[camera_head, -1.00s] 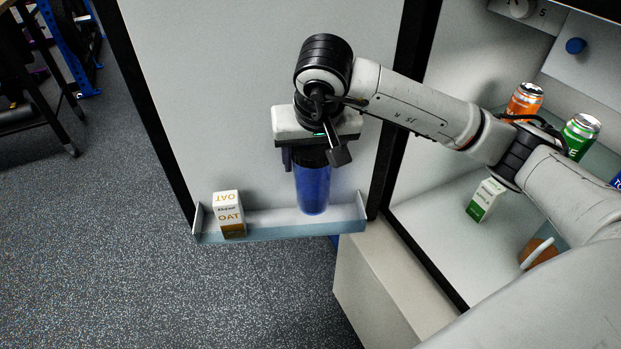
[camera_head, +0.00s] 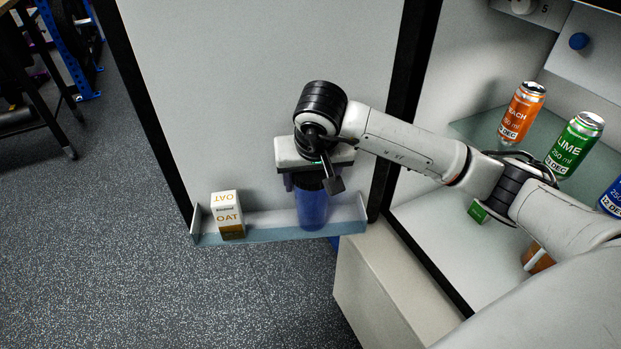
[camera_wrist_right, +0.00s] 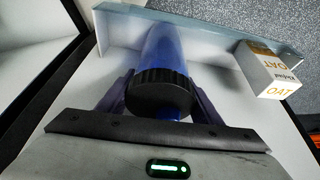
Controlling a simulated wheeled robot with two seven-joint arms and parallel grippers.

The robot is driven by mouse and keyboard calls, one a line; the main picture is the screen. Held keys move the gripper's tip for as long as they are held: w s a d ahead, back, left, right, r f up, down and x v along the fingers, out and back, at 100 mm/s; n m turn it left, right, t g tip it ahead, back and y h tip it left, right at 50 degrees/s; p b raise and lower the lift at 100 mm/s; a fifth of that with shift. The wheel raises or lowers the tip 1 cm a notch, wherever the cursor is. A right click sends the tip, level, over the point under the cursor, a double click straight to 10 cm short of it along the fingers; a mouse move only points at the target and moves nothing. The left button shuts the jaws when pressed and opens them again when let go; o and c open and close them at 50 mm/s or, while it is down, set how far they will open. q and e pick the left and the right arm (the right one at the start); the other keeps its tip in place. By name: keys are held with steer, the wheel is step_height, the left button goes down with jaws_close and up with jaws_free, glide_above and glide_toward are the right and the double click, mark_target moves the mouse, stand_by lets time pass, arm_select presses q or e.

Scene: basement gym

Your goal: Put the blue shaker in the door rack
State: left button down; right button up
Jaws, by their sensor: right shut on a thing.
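The blue shaker (camera_head: 312,208) is upright at the right part of the door rack (camera_head: 270,232), a shallow shelf with a low front lip on the open fridge door. Its lower end is down behind the lip. I cannot tell whether its base touches the rack floor. My right gripper (camera_head: 308,182) is shut on the shaker near its top. In the right wrist view the shaker's black ribbed lid (camera_wrist_right: 160,93) and blue body (camera_wrist_right: 162,52) sit between my right gripper's fingers (camera_wrist_right: 155,100). My left gripper is not in view.
An oat carton (camera_head: 227,215) stands at the left end of the rack, with a gap between it and the shaker. Inside the fridge are an orange can (camera_head: 522,112), a green can (camera_head: 575,143) and a blue can (camera_head: 611,197). Speckled floor (camera_head: 180,290) lies below the door.

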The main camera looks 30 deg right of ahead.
steer(key=o, duration=1.8)
steer(key=shift+f, duration=0.1)
steer(key=shift+r, duration=0.55)
steer(key=p+v, duration=0.2)
steer(key=v, duration=0.9)
steer(key=shift+s, duration=0.2)
